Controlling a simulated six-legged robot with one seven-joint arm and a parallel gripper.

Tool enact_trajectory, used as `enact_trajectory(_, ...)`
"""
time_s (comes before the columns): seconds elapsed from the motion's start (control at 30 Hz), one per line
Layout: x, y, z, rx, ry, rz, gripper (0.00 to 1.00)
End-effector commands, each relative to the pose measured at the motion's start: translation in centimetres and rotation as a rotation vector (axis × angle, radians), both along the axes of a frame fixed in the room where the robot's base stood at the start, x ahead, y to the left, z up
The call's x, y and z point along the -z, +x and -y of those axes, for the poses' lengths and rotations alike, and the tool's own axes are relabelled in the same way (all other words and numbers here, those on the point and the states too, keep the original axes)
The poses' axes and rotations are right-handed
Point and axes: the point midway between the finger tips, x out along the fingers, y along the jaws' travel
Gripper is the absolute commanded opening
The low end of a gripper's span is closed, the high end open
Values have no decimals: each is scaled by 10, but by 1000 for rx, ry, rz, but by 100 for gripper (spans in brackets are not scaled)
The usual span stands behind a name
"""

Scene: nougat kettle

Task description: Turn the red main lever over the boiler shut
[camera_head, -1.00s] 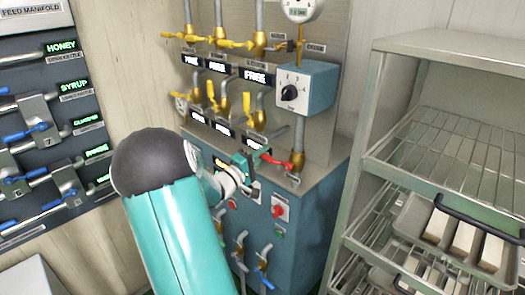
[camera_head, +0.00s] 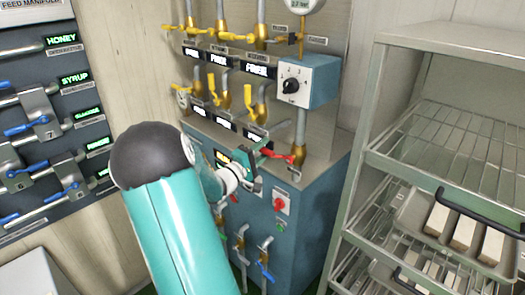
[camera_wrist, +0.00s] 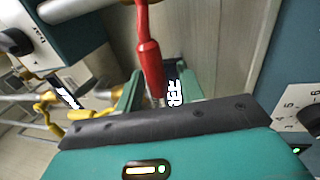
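The red main lever (camera_head: 280,156) is on the pipe low at the right end of the valve panel, over the blue boiler cabinet (camera_head: 300,215). Its handle points left from the pipe toward my gripper (camera_head: 258,166). In the wrist view the red lever (camera_wrist: 148,60) reaches down between the two green fingers of my gripper (camera_wrist: 156,86). The fingers stand apart, with a gap visible beside the handle, so the gripper looks open around its end. The dark palm edge hides the handle's tip, and I cannot tell if anything touches.
Yellow valve levers (camera_head: 247,97) sit above and left of the red lever. A blue dial box (camera_head: 308,82) is above it. A wire rack with trays (camera_head: 445,155) stands on the right, and a feed manifold (camera_head: 50,110) hangs on the left wall.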

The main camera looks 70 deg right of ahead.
Motion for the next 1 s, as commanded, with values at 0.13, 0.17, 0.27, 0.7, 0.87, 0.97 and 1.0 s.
enact_trajectory(0.13, 0, 1, -1, 0, -1, 1, 38)
enact_trajectory(0.17, 0, 1, -2, 0, -1, 1, 38)
enact_trajectory(0.27, 2, 5, -11, -1, -1, 2, 38)
enact_trajectory(0.7, 20, 41, -93, -4, 1, 0, 38)
enact_trajectory(0.87, 25, 50, -115, -3, 0, -1, 38)
enact_trajectory(0.97, 26, 52, -122, -1, 0, 0, 38)
enact_trajectory(1.0, 26, 53, -124, -1, 0, 0, 38)
